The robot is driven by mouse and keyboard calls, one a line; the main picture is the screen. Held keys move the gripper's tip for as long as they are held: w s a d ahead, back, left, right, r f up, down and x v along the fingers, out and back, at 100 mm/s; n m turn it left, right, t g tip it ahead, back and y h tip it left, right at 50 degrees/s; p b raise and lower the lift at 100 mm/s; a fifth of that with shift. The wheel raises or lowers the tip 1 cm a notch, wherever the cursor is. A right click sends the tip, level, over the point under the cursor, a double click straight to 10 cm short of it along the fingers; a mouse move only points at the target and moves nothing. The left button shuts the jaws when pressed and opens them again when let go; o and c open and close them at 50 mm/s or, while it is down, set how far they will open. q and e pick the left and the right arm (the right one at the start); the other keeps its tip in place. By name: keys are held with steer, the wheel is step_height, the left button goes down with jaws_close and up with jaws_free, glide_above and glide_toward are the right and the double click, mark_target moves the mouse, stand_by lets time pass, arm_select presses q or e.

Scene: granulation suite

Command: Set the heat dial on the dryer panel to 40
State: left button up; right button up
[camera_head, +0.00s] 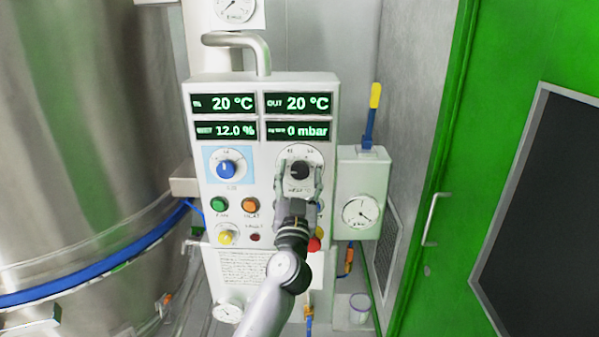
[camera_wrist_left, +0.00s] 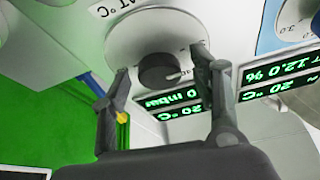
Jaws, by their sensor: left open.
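The dryer panel (camera_head: 251,150) is a white box with four green displays. The heat dial (camera_head: 300,170) is a black knob on a round white scale at the panel's right side. In the left wrist view the dial (camera_wrist_left: 158,72) appears rotated, with a pale pointer line; I cannot read its setting. My left gripper (camera_head: 300,177) faces the panel, its two fingers open on either side of the knob. In the left wrist view the open fingers (camera_wrist_left: 160,66) flank the knob with visible gaps. The gripper hides the panel just below the dial. My right gripper is out of view.
A blue knob (camera_head: 226,170), a green button (camera_head: 218,204), an orange button (camera_head: 250,204) and a yellow knob (camera_head: 227,236) sit left of the dial. A gauge box (camera_head: 361,205) with a yellow-tipped lever (camera_head: 371,110) stands right. A steel vessel (camera_head: 85,130) and green door (camera_head: 480,180) flank the panel.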

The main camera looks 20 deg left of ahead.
arm_select(q)
steer(key=c, duration=1.1)
steer(key=shift+c, duration=0.2)
steer(key=shift+m, duration=0.3)
